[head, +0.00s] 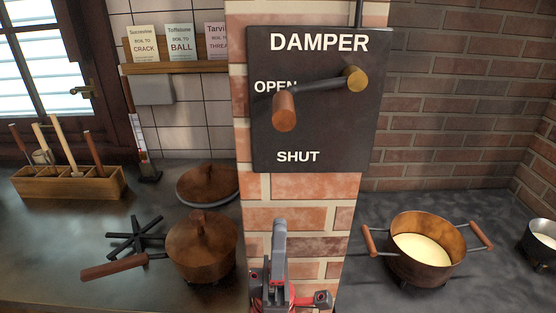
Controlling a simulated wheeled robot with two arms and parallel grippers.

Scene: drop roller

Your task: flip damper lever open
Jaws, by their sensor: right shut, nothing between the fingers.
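The damper plate (335,135) is a dark panel on a brick pillar, marked DAMPER at the top, OPEN at the left and SHUT below. The damper lever (315,84) runs from a brass pivot (355,78) at the right to a wooden handle (284,111) at the left. The handle hangs just below the word OPEN and covers its end. My right gripper (280,228) is below the plate in front of the pillar, pointing up. It is shut, empty and apart from the lever. My left gripper is not in view.
A lidded copper saucepan (202,247) and a black trivet (135,237) stand on the left counter, near a wooden tool box (70,182). A copper pot (425,262) with pale contents stands at the right. The space before the plate is clear.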

